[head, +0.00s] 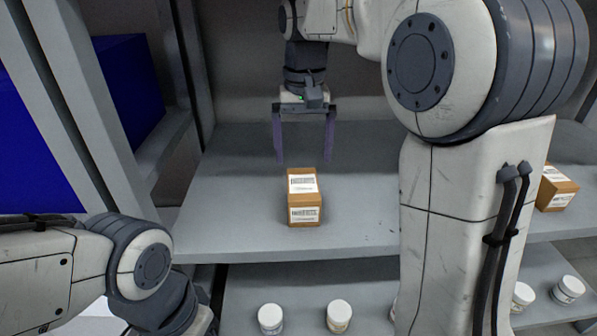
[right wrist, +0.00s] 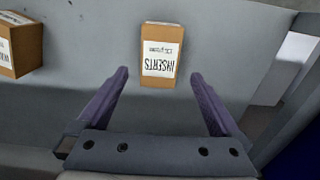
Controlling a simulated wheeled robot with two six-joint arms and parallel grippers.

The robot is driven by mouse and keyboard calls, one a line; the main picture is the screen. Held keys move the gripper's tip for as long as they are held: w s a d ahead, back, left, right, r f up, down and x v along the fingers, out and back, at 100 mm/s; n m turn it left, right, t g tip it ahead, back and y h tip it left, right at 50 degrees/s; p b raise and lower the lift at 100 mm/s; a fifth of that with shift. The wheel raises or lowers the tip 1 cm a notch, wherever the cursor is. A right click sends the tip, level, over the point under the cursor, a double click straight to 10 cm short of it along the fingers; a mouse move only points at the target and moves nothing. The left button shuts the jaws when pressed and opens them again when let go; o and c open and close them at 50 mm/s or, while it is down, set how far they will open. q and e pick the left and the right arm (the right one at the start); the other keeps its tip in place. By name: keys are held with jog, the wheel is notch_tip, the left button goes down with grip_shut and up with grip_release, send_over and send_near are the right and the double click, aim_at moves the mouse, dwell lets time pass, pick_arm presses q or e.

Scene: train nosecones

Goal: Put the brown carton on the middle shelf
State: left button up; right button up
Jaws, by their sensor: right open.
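A brown carton (head: 304,201) with white labels stands on a grey shelf (head: 240,190) in the head view. In the right wrist view the carton (right wrist: 161,55) has a label reading "INSERTS" and stands just beyond the fingertips, roughly centred between them. My right gripper (head: 304,161) points down with its two purple fingers spread and nothing between them. It is above and behind the carton in the head view, not touching it. The right gripper also shows in the right wrist view (right wrist: 160,74). My left arm shows at lower left, but its gripper is out of view.
Another brown carton (head: 556,189) stands farther right on the same level; it shows at left in the wrist view (right wrist: 20,45). White jars (head: 339,316) stand on a lower shelf. Blue boxes (head: 130,90) and grey uprights (head: 85,110) border the left side. Shelf space around the near carton is clear.

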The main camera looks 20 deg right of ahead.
jog(key=s+a+f+n, duration=0.6)
jog(key=s+a+f, duration=0.1)
jog(key=s+a, duration=0.5)
jog(key=s+a+f+n+y, duration=0.1)
jog(key=s+f+n, duration=0.3)
jog(key=s+f, duration=0.3)
jog(key=s, duration=0.5)
jog(key=shift+a+n, duration=0.25)
jog(key=shift+n, duration=0.05)
notch_tip(320, 180, up, 29)
jog(key=p, duration=2.8)
jog(key=shift+f+p, duration=0.2)
jog(key=shift+p, duration=0.1)
